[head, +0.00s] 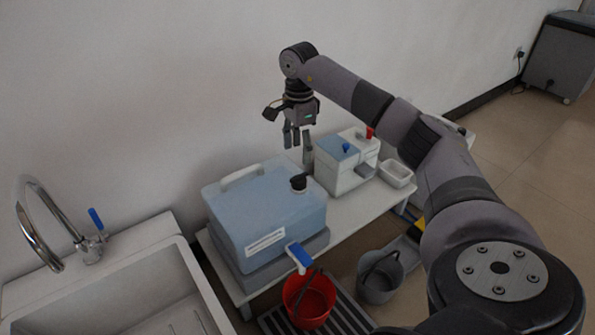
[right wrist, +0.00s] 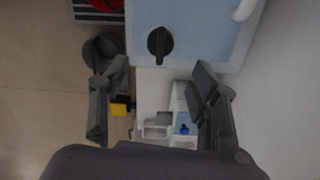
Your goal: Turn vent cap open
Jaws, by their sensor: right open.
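The black vent cap (head: 299,182) sits on top of a translucent blue tank (head: 262,212), near its right end. In the right wrist view the cap (right wrist: 160,43) shows from above, with a raised bar across it running roughly up and down the picture. My right gripper (head: 298,143) points down and is open and empty. It hangs above the tank's right end, apart from the cap. In the right wrist view its fingers (right wrist: 155,92) are spread, and the cap lies beyond them, toward the top of the picture. My left gripper is not in view.
The tank stands on a white bench (head: 352,211), beside a white box with blue and red knobs (head: 347,180) and a small white tray (head: 397,174). A red bucket (head: 309,300) and a grey bucket (head: 380,278) stand below. A sink (head: 120,300) is at left; the wall is behind.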

